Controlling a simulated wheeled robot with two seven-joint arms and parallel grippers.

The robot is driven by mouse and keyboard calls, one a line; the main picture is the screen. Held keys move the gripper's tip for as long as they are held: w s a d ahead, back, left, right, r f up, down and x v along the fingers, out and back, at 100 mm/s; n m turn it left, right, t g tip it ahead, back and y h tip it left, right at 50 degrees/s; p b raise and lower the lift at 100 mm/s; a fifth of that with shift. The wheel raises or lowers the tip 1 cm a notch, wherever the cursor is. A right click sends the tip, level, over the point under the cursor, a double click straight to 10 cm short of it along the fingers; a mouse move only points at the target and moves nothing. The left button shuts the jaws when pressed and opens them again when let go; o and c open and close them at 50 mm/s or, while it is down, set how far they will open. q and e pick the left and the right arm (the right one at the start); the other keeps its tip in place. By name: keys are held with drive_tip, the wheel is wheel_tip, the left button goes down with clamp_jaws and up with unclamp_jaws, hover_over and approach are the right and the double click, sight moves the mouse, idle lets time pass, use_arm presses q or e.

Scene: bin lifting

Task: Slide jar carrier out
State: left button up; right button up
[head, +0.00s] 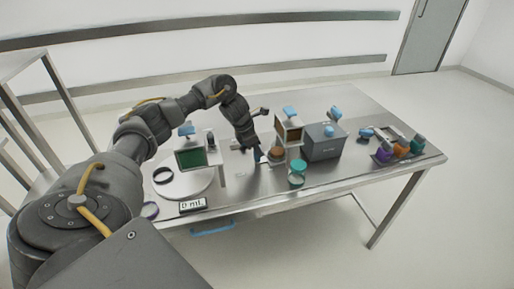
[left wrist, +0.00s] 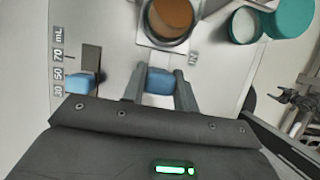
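The jar carrier (left wrist: 178,42) holds a jar with brown contents (left wrist: 172,18); in the head view the brown jar (head: 277,154) sits under the small sensor stand. A blue handle (left wrist: 160,82) sticks out of the carrier toward my left gripper. My left gripper (left wrist: 162,88) has one finger on each side of this handle, and the handle fills the gap between them. In the head view the left gripper (head: 258,155) reaches down at the carrier's left; its fingertips are hard to make out. A dark jointed part at the right of the wrist view may be my right gripper (left wrist: 285,97), too small to read.
A teal-lidded jar (head: 297,175) stands in front of the carrier; a grey box (head: 325,143) is to its right. A round white plate (head: 185,183) and a green-screened stand (head: 192,158) are left. Purple, orange and teal containers (head: 401,149) stand at the right end of the metal table (head: 340,178).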

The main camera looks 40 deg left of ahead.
use_arm(q)
clamp_jaws()
drive_tip(key=shift+s+a, duration=0.6)
drive_tip(key=shift+s, duration=0.25)
drive_tip(key=shift+s+a, duration=0.6)
drive_tip(key=shift+s, duration=0.2)
drive_tip(key=shift+w, duration=0.1)
drive_tip(key=o, duration=0.7)
unclamp_jaws()
drive_tip(key=shift+r+b, duration=0.25)
drive_tip(key=shift+b, duration=0.1)
drive_tip(key=p+v, duration=0.1)
drive_tip(key=v, duration=0.9)
drive_tip(key=shift+s+r, duration=0.15)
drive_tip(key=shift+s, duration=0.05)
